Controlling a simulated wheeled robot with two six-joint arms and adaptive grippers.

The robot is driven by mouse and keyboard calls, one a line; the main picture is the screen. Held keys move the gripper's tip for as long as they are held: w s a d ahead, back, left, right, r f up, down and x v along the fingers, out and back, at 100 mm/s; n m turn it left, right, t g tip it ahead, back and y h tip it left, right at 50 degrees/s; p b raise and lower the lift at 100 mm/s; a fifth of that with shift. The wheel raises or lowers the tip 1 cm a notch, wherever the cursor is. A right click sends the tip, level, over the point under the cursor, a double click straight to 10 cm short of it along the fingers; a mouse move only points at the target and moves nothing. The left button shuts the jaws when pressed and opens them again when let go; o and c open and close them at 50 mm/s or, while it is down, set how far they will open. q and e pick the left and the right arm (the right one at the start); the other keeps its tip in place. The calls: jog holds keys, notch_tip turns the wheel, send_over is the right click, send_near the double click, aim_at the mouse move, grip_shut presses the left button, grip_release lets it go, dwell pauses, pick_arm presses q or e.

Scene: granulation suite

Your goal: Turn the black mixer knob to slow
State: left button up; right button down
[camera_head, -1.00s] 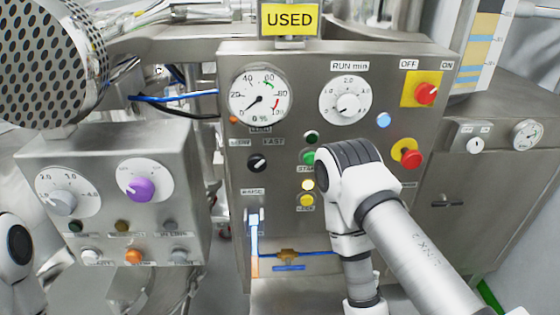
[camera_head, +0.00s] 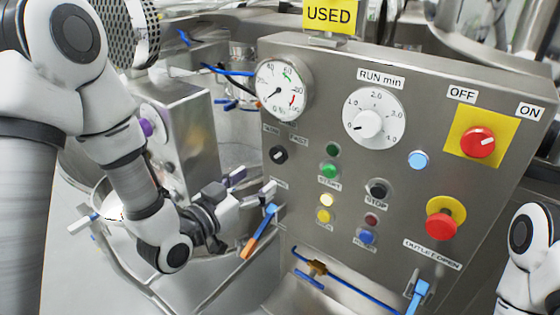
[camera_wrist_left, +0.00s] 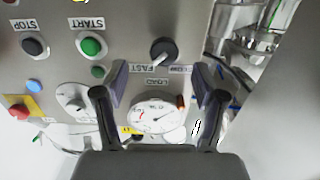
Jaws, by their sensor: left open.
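The black mixer knob (camera_head: 278,155) is on the left of the steel panel, below the round % gauge. In the left wrist view the picture is upside down. There the knob (camera_wrist_left: 164,49) has a grey bar slanting down-left toward the FAST label (camera_wrist_left: 137,70); the SLOW label (camera_wrist_left: 180,70) is on the other side, partly hidden by a finger. My left gripper (camera_head: 253,182) is open and empty, below and left of the knob, apart from it. In the wrist view the knob lies beyond and between the fingertips (camera_wrist_left: 161,67). My right gripper is out of view.
The % gauge (camera_head: 283,90), RUN min dial (camera_head: 373,117), green START button (camera_head: 330,169) and black STOP button (camera_head: 378,189) share the panel. A red emergency button (camera_head: 442,224) is at right. A blue-handled lever (camera_head: 261,231) is close below my left gripper.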

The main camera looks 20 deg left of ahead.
aim_at(277, 157)
pick_arm(q)
jog(key=shift+t, duration=0.3)
jog(key=x, duration=0.2)
jog(key=r+p+x, duration=0.1)
jog(key=x, duration=0.2)
jog(key=p+x, duration=0.1)
jog(key=x, duration=0.1)
jog(key=shift+w+r, duration=0.2)
jog(key=shift+w, duration=0.25)
jog(key=shift+a+f, duration=0.1)
jog(key=shift+a, duration=0.25)
jog(key=shift+d, duration=0.15)
jog(key=c, duration=1.1)
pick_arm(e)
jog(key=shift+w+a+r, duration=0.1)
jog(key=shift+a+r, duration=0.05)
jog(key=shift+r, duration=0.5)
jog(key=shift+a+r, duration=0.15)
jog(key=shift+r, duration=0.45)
